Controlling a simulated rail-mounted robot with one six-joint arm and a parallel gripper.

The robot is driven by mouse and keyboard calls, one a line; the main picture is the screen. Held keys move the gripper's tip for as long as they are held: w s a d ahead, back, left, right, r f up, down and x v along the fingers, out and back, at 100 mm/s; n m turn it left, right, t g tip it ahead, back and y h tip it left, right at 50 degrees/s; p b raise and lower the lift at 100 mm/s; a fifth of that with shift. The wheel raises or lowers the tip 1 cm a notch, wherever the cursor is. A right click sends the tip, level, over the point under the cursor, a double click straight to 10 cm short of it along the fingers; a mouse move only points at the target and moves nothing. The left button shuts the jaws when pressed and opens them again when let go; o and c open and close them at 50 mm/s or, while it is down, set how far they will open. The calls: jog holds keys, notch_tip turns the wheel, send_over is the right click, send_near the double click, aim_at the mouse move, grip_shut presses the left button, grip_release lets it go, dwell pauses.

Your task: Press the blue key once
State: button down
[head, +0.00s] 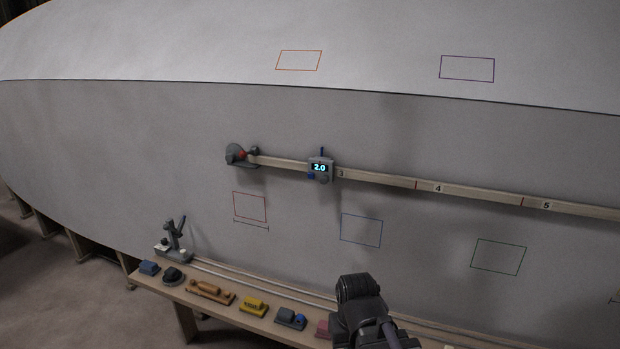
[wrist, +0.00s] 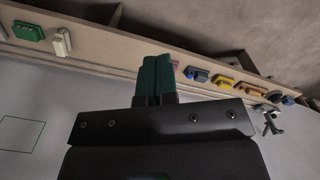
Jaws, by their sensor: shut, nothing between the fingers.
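The blue key (head: 311,176) is a small blue patch at the lower left of a grey gauge (head: 327,163) in the head view. The gauge's lit display reads 2.0, and a grey round part sits beside the key. The gauge sits on a long numbered rail across the hull side. My gripper (wrist: 157,78) shows in the wrist view with its dark green fingers together and empty, in front of the shelf. It is well away from the gauge, which is not in the wrist view. In the head view my arm is at the bottom, below and right of the gauge.
The numbered rail (head: 470,192) runs right from a grey end bracket (head: 238,157). Below, a wooden shelf (head: 160,284) holds a grey clamp stand (head: 174,247), a yellow block (head: 253,306) and several other tools. Bare hull with thin outlined rectangles lies between shelf and rail.

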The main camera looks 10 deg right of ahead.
dwell(0.7)
jog(key=w+r+n+t+h+b, duration=0.2)
jog(key=w+t+b, duration=0.55)
jog(key=w, duration=2.35)
jog(key=w+a+r+n+t+y+p, duration=0.1)
jog(key=w+a+r+n+t+p, duration=0.1)
jog(key=w+r+t, duration=0.7)
jog(key=w+a+r+n+t+y, duration=0.2)
jog(key=a+r+n+t+y, duration=0.2)
jog(key=r+y, duration=0.1)
jog(key=shift+w+a+r+y, duration=0.3)
jog(key=shift+r+y, duration=0.1)
jog(key=shift+r, duration=0.2)
jog(key=shift+d, duration=0.1)
